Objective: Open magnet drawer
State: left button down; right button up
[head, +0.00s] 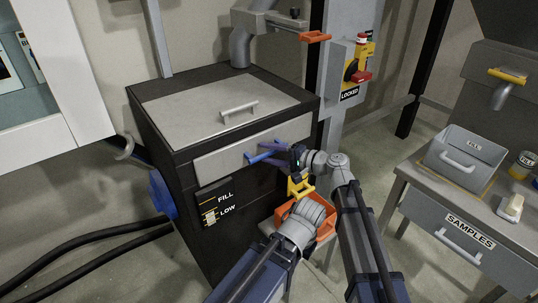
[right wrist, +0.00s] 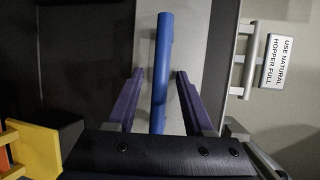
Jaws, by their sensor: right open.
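The magnet drawer has a light grey front (head: 215,163) in the upper part of a dark cabinet, and it looks flush with it. A blue bar handle (head: 262,156) sits on this front. My right gripper (head: 285,147) is open at the handle's right part, with purple fingers. In the right wrist view the blue handle (right wrist: 162,70) runs between the two spread fingers (right wrist: 160,98), with a gap on each side. My left arm comes up from the bottom, close below the right gripper. Its fingers are not clearly visible.
A grey lid (head: 195,105) with a handle tops the cabinet. A yellow part (head: 300,187) and an orange bin (head: 325,226) are close below my right gripper. A side table at right carries a grey bin (head: 462,157). Black hoses cross the floor at left.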

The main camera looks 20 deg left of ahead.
grip_shut()
dwell(0.5)
dwell(1.0)
